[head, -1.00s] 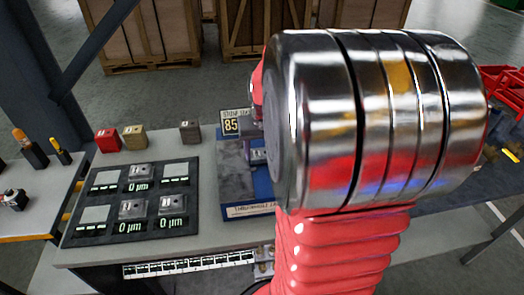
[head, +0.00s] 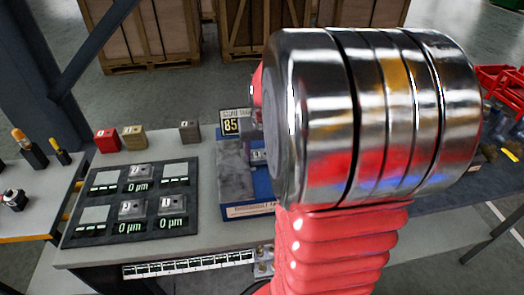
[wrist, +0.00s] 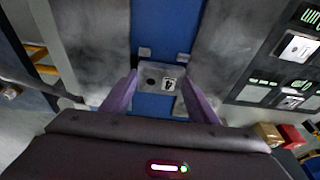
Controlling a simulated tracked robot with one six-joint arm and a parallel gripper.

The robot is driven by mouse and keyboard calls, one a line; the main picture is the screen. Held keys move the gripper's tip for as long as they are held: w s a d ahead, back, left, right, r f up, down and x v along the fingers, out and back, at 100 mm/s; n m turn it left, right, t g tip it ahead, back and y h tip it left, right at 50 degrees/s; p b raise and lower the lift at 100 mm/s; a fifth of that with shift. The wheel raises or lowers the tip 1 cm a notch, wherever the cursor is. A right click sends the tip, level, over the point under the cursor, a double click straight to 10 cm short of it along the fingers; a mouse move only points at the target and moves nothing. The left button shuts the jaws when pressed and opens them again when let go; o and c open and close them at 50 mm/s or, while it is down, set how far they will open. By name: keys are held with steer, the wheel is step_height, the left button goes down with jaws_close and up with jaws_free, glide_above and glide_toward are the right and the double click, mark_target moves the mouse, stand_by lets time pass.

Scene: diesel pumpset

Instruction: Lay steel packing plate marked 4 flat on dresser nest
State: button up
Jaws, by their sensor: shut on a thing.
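The steel packing plate (wrist: 152,79) marked 4 is a small grey block with a dark hole. In the wrist view it sits between the purple fingers of my gripper (wrist: 160,80), which is shut on it. The plate is over the blue bed of the dresser (wrist: 166,28), with small grey blocks of the nest (wrist: 145,52) around it. I cannot tell whether it touches the nest. In the head view the blue dresser (head: 248,211) is partly hidden behind my arm, and my gripper is mostly hidden.
A dark panel (head: 105,192) left of the dresser holds several grey plates with 0 µm readouts. Red, tan and grey blocks (head: 190,131) stand along the bench's back. A sign reading 85 (head: 231,125) stands behind the dresser. Grey dressing slabs (wrist: 221,45) flank the blue bed.

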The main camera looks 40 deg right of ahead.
steer(key=o, duration=1.5)
steer(key=shift+c, duration=0.2)
steer(key=shift+r, duration=0.1)
steer(key=v, duration=1.3)
steer(key=shift+r, duration=0.3)
steer(key=shift+s, duration=0.1)
step_height(320, 180, up, 6)
steer(key=shift+f, duration=0.1)
